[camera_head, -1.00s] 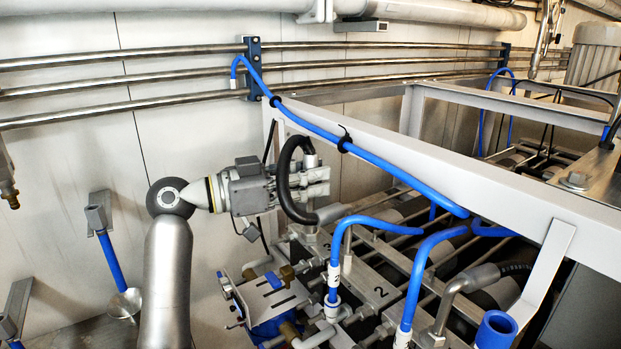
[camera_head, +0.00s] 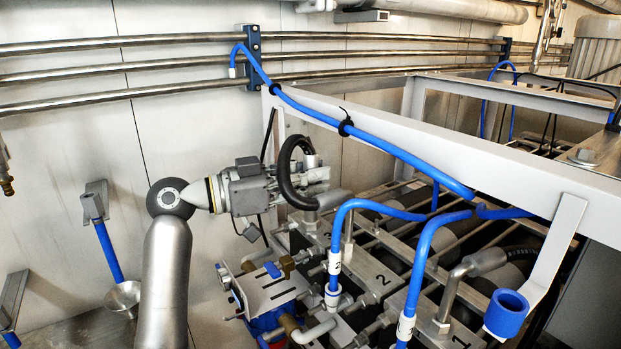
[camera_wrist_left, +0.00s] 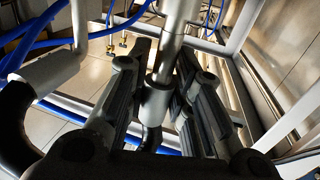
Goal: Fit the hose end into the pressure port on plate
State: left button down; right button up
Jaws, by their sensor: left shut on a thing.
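My left gripper (camera_head: 322,180) is shut on the grey end fitting (camera_head: 311,161) of a short black hose (camera_head: 286,164). In the left wrist view the fingers close around this grey fitting (camera_wrist_left: 156,100), with black hose below it and a straight grey pipe section above. The hose arcs round to a grey elbow fitting (camera_head: 331,200) fixed on the pipework. A slotted grey plate (camera_head: 270,292) lies below the gripper; I cannot tell which opening is the pressure port. My right gripper is not in view.
A light grey frame beam (camera_head: 450,150) carrying a blue hose (camera_head: 400,153) runs just right of the gripper. Blue hoses (camera_head: 334,245) rise from the numbered blocks. Steel rails (camera_head: 120,68) line the wall behind.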

pick_arm(q)
jog(key=shift+f+b, duration=0.4)
jog(key=shift+f, duration=0.1)
jog(key=c, duration=1.2)
grip_release()
jog(key=shift+r, duration=0.1)
jog(key=shift+a, duration=0.1)
jog(key=v, duration=1.2)
